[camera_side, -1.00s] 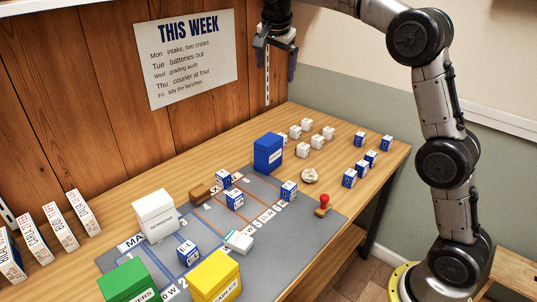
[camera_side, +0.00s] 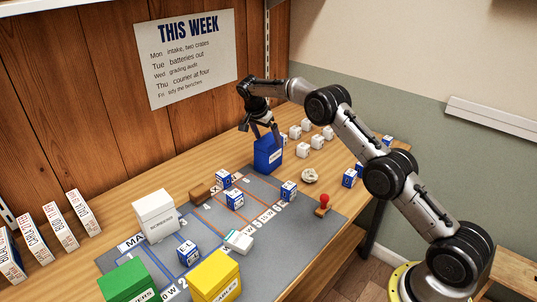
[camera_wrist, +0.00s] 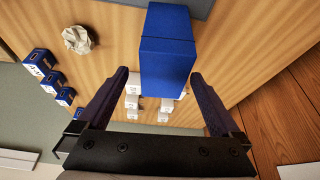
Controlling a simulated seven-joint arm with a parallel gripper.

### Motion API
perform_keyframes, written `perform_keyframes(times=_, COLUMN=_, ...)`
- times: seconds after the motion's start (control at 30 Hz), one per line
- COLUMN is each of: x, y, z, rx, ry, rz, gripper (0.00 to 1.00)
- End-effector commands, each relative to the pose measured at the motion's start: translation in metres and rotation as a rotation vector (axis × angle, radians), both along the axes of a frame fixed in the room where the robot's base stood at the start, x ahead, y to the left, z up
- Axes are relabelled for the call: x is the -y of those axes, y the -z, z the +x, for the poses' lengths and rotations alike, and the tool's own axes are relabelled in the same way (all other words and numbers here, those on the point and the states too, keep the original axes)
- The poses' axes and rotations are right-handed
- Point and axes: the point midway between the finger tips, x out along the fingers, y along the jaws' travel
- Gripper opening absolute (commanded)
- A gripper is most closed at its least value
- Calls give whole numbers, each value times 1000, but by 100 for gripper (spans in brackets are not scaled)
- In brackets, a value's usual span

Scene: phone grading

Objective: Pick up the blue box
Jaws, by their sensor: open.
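The blue box (camera_side: 268,157) is the large upright one with a white label, standing at the back end of the grey mat near the wooden wall. In the wrist view the blue box (camera_wrist: 168,50) is upper centre, between and ahead of the fingers. My gripper (camera_side: 262,138) is at the top of the box, with its fingers spread. In the wrist view the gripper (camera_wrist: 162,85) is open, with a finger on either side of the box's near end. I cannot tell whether either finger touches it.
Small white boxes (camera_side: 302,150) stand just behind the blue box. White (camera_side: 155,214), green (camera_side: 128,281) and yellow (camera_side: 216,275) boxes stand on the grey mat (camera_side: 300,240).

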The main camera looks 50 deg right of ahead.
Motion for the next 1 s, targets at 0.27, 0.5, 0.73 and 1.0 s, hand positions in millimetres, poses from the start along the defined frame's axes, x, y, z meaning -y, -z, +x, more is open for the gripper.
perform_keyframes(times=0.27, x=12, y=28, z=2, rx=1, ry=1, rz=0, gripper=100)
perform_keyframes(times=0.5, x=18, y=53, z=6, rx=0, ry=1, rz=0, gripper=100)
perform_keyframes(times=0.73, x=27, y=76, z=8, rx=3, ry=0, rz=0, gripper=100)
perform_keyframes(times=1.0, x=28, y=79, z=8, rx=3, ry=-1, rz=0, gripper=100)
